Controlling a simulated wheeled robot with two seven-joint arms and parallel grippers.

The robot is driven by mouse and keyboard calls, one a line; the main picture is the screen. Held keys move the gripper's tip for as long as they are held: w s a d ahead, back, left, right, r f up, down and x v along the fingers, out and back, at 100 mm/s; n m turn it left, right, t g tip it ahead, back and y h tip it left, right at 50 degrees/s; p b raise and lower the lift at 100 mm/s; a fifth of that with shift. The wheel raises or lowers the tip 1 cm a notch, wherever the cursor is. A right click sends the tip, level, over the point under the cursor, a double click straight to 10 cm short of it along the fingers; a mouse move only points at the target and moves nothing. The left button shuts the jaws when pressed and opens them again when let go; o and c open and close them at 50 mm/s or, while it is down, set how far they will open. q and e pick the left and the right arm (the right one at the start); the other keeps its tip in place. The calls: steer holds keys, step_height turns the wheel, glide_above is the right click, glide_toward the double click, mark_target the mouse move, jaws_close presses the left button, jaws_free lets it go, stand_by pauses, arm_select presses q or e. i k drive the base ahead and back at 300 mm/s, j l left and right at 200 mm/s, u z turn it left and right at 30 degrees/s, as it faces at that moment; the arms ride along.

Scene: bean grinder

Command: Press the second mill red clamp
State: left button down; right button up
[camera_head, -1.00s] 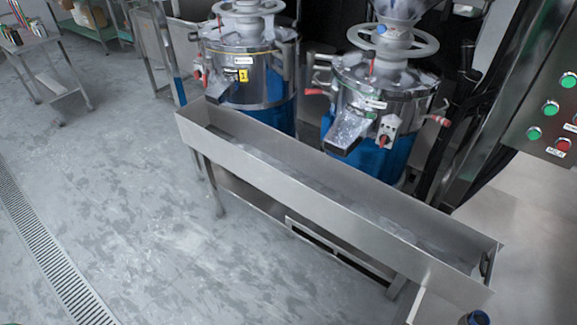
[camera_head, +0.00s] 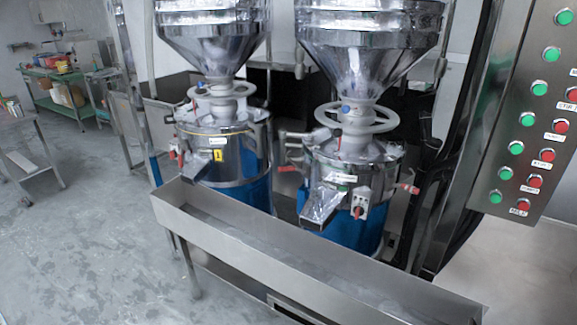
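Two steel mills with blue lower bodies stand side by side behind a trough. The left mill (camera_head: 234,160) has a yellow label (camera_head: 218,155) and a small red part (camera_head: 172,155) on its left side. The right mill (camera_head: 376,170) has a red clamp handle (camera_head: 288,168) on its left side and another red clamp handle (camera_head: 409,188) on its right side. A red knob (camera_head: 358,212) sits on a small box at its front, beside the spout (camera_head: 320,205). Neither of my grippers is in view.
A long steel trough (camera_head: 250,255) runs in front of both mills. A steel control panel (camera_head: 535,100) with green and red buttons stands at the right. Large hoppers (camera_head: 370,50) sit above the mills. Floor at the left is clear (camera_head: 90,250).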

mark_target(285, 168)
steer(key=i+j, duration=0.2)
steer(key=j, duration=0.15)
steer(key=i+j+z, duration=0.1)
steer(key=j, duration=0.25)
steer(key=i+j, duration=0.25)
steer(key=j, duration=0.15)
steer(key=i+j+z, duration=0.1)
steer(key=j, duration=0.25)
steer(key=i+j, duration=0.25)
steer(key=j, duration=0.15)
steer(key=i+j+z, duration=0.1)
steer(key=j, duration=0.3)
steer(key=i+j+z, duration=0.1)
steer(key=i+j, duration=0.15)
steer(key=j, duration=0.15)
steer(key=i+j, duration=0.15)
steer(key=j, duration=0.25)
